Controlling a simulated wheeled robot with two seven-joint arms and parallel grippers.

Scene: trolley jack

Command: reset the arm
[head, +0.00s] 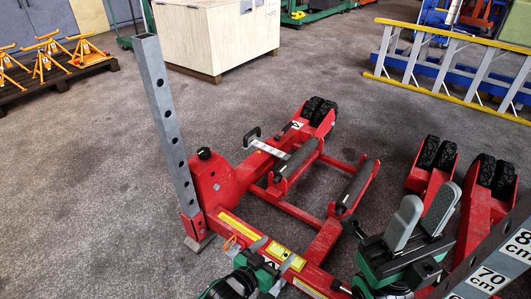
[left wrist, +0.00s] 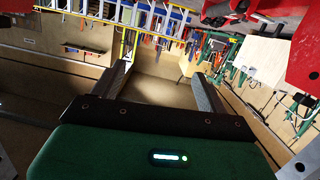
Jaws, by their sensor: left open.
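A red trolley jack (head: 215,185) stands on the floor in the middle of the head view. Its grey post with holes (head: 165,110) rises upright at the left, and black rollers lie across its frame. My left gripper (head: 426,203) is at the lower right of the head view, fingers pointing up and apart, with nothing between them. It appears in front of the red frame; I cannot tell if it touches. In the left wrist view its two grey fingers (left wrist: 160,88) stand wide apart and empty. My right gripper is not in view.
A second red wheeled frame (head: 478,215) and a grey bar marked in centimetres (head: 495,262) are close at the right. A wooden cabinet (head: 215,38), a yellow and blue ladder (head: 450,65) and orange stands (head: 42,62) are farther back.

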